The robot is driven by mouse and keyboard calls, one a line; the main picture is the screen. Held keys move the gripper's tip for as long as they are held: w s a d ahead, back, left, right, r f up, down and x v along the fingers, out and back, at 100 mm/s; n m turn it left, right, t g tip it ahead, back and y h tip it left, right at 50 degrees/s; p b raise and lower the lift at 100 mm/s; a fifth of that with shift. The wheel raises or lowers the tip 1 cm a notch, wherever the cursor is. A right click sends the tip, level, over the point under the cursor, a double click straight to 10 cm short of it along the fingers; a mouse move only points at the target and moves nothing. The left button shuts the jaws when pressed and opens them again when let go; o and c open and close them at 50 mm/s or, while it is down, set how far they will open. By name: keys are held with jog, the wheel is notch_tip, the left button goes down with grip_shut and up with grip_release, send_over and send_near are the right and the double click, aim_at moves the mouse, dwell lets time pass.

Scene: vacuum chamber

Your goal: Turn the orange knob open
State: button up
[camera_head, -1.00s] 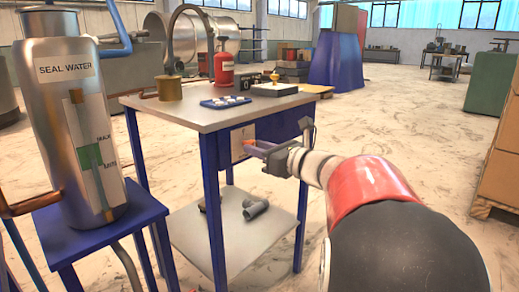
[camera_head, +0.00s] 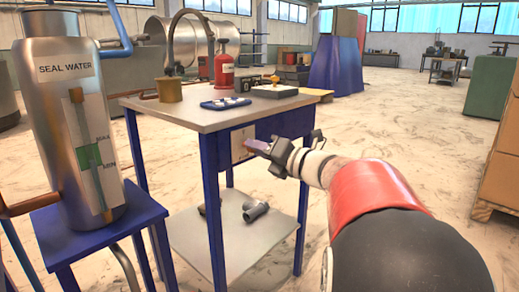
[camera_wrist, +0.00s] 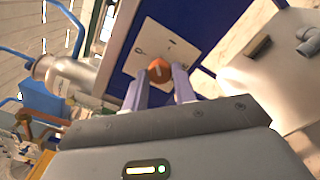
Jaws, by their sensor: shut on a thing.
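The orange knob (camera_wrist: 159,70) sits on a pale plate (camera_wrist: 163,47) with dark marks, fixed to the blue side of the workbench. In the wrist view the two fingers of my gripper (camera_wrist: 160,85) are on either side of the knob, shut on it. A pale line shows on the knob's face. In the head view my gripper (camera_head: 262,146) reaches the plate (camera_head: 241,142) from the right, and the knob is mostly hidden by the fingers.
The workbench (camera_head: 195,117) carries a blue tray (camera_head: 226,103), a red cylinder (camera_head: 224,72) and a brass-coloured pot (camera_head: 169,89). Grey pipe fittings (camera_head: 255,211) lie on its lower shelf. A seal water tank (camera_head: 60,130) stands at the left. The floor right of the bench is open.

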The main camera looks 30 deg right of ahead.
jog(key=shift+m+p, duration=1.6)
jog(key=shift+m, duration=2.7)
jog(key=o, duration=1)
jog(key=shift+s+d, duration=0.1)
jog(key=v, duration=0.7)
jog(key=shift+s, duration=0.3)
